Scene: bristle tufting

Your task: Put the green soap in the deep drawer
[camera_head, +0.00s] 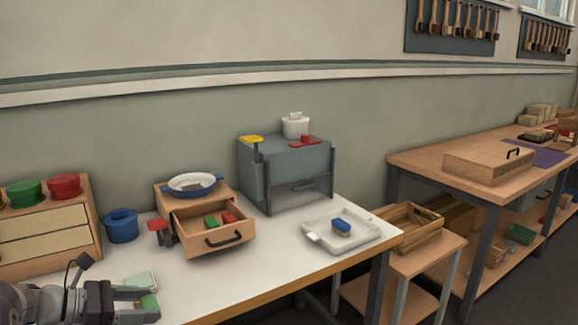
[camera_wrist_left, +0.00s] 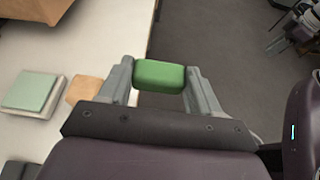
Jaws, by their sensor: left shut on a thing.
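My left gripper (camera_head: 150,304) is at the lower left of the head view, low by the near side of the white table. In the left wrist view its two fingers (camera_wrist_left: 159,80) are shut on the green soap (camera_wrist_left: 159,74), a rounded green block. The soap also shows between the fingers in the head view (camera_head: 151,301). A wooden drawer (camera_head: 228,245) with a dark handle stands pulled open at the table's middle, with green and red blocks inside. I cannot tell whether it is the deep one. My right gripper is not in view.
A blue-rimmed pan (camera_head: 192,183) sits on the drawer's cabinet. A blue pot (camera_head: 121,225) stands left of it. A grey unit (camera_head: 285,172) and a white tray (camera_head: 358,237) with a blue-topped block are to the right. A pale green block (camera_wrist_left: 34,90) lies near my gripper.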

